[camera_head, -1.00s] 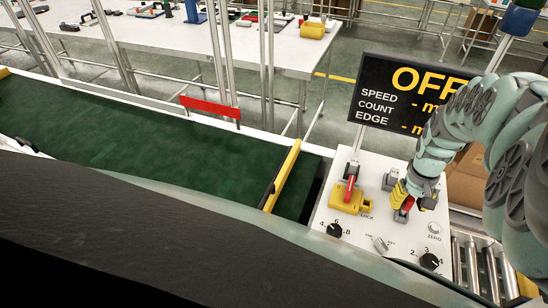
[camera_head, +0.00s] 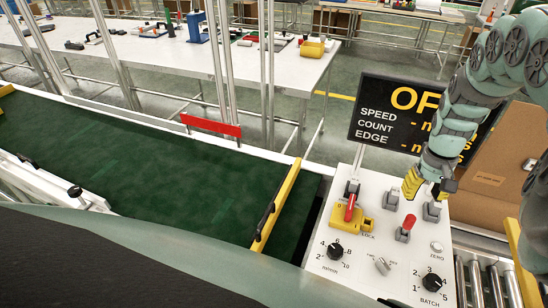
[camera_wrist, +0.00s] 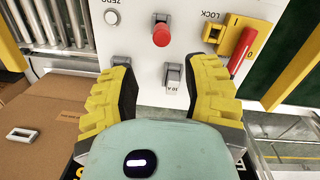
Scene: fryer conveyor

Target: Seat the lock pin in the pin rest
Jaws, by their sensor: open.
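A red-topped piece that looks like the lock pin (camera_head: 408,222) stands in a small grey holder (camera_head: 402,236), likely the pin rest, on the white control panel. The wrist view shows its round red top (camera_wrist: 161,35) nearly end-on above the holder; how deep it sits I cannot tell. My gripper (camera_head: 429,190) is open and empty behind it, apart from it. In the wrist view, my gripper (camera_wrist: 165,74) has its yellow fingers spread either side of a grey block marked 10 A (camera_wrist: 172,78). A yellow lock block (camera_head: 366,225) with a red lever (camera_head: 350,207) sits to the left.
The panel (camera_head: 330,262) also carries black dials (camera_head: 335,250), a small key switch (camera_head: 382,265) and a ZERO button (camera_head: 437,246). A dark display (camera_head: 375,115) stands behind. The green conveyor (camera_head: 150,190) lies left, a cardboard box (camera_head: 490,182) right.

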